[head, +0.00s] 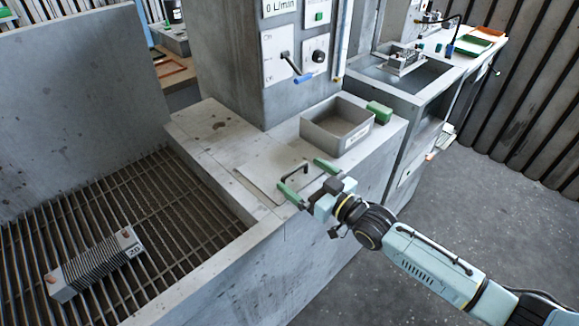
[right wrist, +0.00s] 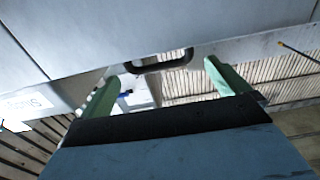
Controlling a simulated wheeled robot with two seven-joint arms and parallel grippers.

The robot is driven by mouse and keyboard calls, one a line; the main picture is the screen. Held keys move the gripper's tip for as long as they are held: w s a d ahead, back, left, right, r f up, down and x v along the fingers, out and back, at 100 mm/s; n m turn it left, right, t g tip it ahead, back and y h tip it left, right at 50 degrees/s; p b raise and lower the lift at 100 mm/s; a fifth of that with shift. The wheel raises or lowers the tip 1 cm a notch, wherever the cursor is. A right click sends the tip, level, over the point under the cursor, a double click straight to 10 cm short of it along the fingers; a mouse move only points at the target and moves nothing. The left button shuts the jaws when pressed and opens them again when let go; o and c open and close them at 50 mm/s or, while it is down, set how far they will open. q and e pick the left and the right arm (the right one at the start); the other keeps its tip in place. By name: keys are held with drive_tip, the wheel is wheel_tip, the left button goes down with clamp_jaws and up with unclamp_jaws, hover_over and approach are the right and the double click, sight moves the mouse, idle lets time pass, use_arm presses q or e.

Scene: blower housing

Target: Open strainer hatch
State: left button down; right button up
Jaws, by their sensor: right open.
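The strainer hatch (head: 262,183) is a flat pale grey plate, lying level in the top of the concrete ledge. A dark bar handle (head: 294,170) stands up near its right edge; the handle also shows in the right wrist view (right wrist: 162,64). My right gripper (head: 307,179) is open, its two green fingers spread just to the right of the handle. In the right wrist view the handle lies between the fingers (right wrist: 163,82) but beyond their tips, apart from them. Nothing is between the fingers. My left gripper is not in view.
A grey open bin (head: 336,127) stands on the ledge behind my right gripper, with a green block (head: 379,112) beside it. A concrete column with a blue-handled lever (head: 295,70) rises behind. A finned block (head: 95,265) lies on the grating at left.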

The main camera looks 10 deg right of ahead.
sight(290, 166)
drive_tip(key=shift+b+x, duration=0.35)
drive_tip(key=shift+x, duration=2.4)
